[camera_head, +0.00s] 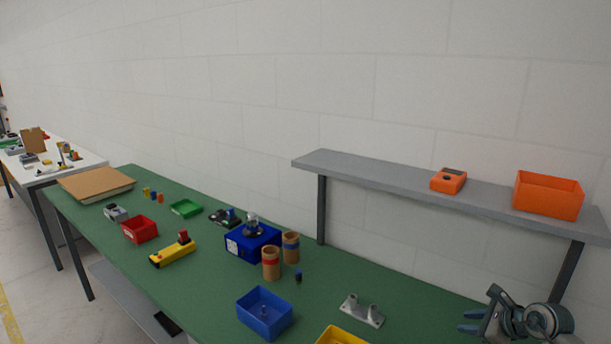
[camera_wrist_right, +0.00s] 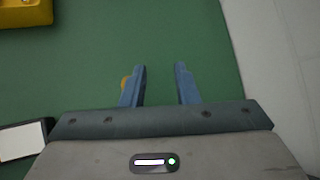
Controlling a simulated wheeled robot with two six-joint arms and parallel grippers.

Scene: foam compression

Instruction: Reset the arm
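My right gripper (camera_head: 470,321) is at the lower right of the head view, over the right end of the green table (camera_head: 215,290). Its two blue fingers point left. In the right wrist view, my right gripper (camera_wrist_right: 160,72) shows its fingers apart with only green tabletop between them. Something small and orange-yellow shows just beside the left finger, mostly hidden by it. My left gripper is in neither view.
A grey shelf (camera_head: 395,182) above the table holds an orange meter (camera_head: 448,181) and an orange bin (camera_head: 548,196). A grey bracket (camera_head: 361,311), blue bin (camera_head: 264,313) and yellow bin (camera_head: 340,336) lie left of the gripper. A white wall stands behind.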

